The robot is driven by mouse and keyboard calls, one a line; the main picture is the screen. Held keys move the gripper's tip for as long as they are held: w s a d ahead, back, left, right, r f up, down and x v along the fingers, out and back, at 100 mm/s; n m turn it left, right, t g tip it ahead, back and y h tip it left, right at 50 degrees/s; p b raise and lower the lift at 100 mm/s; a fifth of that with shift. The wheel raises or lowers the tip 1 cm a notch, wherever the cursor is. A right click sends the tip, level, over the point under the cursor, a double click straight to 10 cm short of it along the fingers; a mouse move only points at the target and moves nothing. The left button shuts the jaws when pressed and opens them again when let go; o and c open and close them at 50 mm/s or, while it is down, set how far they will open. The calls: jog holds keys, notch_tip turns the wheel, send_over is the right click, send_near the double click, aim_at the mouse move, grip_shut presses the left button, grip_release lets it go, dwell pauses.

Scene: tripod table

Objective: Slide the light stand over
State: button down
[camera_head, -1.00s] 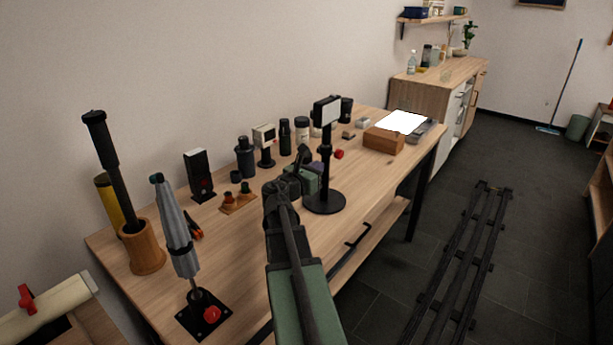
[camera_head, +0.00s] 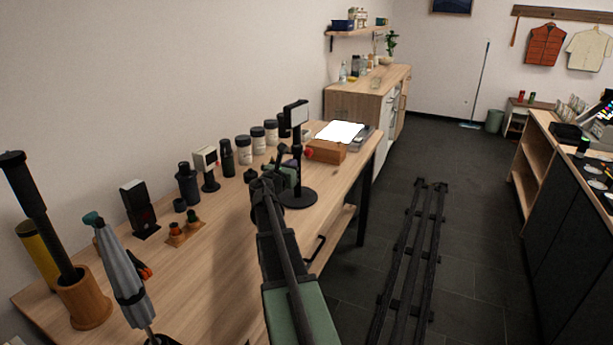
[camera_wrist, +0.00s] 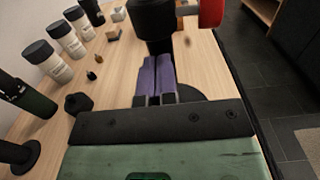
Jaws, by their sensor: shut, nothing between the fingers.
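The light stand (camera_head: 297,150) is black, with a round base (camera_head: 300,199), an upright pole, a small panel (camera_head: 296,113) on top and a red knob (camera_head: 309,154). It stands upright near the table's front edge. My gripper (camera_head: 289,165) is low beside the pole, above the base. In the wrist view, its purple fingers (camera_wrist: 157,75) are together and empty, pointing at the stand's thick black collar (camera_wrist: 153,18), with the red knob (camera_wrist: 211,12) to the right. The fingers and gripper body hide part of the base (camera_wrist: 190,93). I cannot tell whether the fingers touch the pole.
White-labelled jars (camera_head: 258,140) stand along the back of the table (camera_head: 222,262). A wooden box (camera_head: 325,152) and white sheet (camera_head: 340,131) lie beyond the stand. A folded umbrella (camera_head: 122,268) stands at the near left. Floor rails (camera_head: 408,260) run along the right.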

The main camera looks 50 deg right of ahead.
jog(key=x, duration=1.5)
jog(key=shift+w+d, duration=0.3)
jog(key=shift+w, duration=0.15)
jog(key=v, duration=1.4)
jog(key=shift+s, duration=0.1)
